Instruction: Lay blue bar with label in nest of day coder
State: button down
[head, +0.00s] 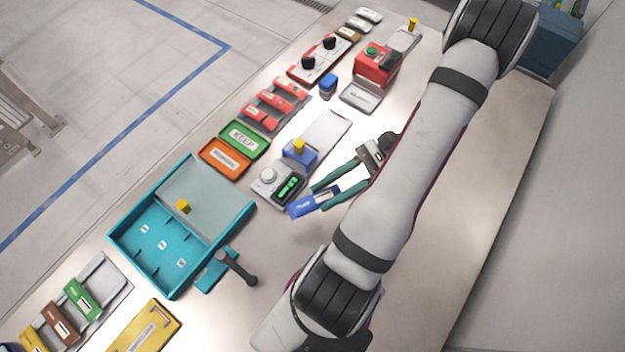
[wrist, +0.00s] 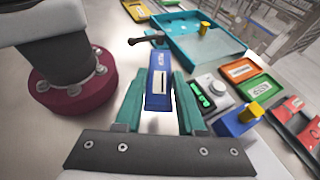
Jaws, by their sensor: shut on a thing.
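A blue bar (head: 314,204) with a white label is clamped between the teal fingers of my gripper (head: 320,197). In the wrist view the bar (wrist: 158,88) points away from my gripper (wrist: 158,92), label facing the camera. It appears held above the table, beside a grey device (head: 278,185) with a white knob and a green-lit display. Behind that device are a blue block with a yellow knob (head: 299,153) and a pale flat plate (head: 326,132). I take this unit for the day coder, but no name is readable. A nest cannot be made out clearly.
A teal tray (head: 122,236) with a black-handled lever (head: 238,268) stands to the left. Green KEEP (head: 242,139) and orange (head: 224,158) trays lie behind. A red machine (head: 376,66) stands farther back. A rack (head: 117,284) of coloured bars is front left. The table's right side is clear.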

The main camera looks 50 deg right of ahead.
jog(key=s+d+m+t+h, duration=0.2)
jog(key=d+m+t+h, duration=0.5)
jog(key=m+h, duration=0.4)
jog(key=shift+m+h, duration=0.5)
jog(key=shift+m, duration=0.1)
jog(key=f, duration=0.6)
jog(key=d+f, duration=0.1)
jog(key=f, duration=0.3)
jog(key=shift+s, duration=0.15)
jog(key=c, duration=0.5)
grip_release()
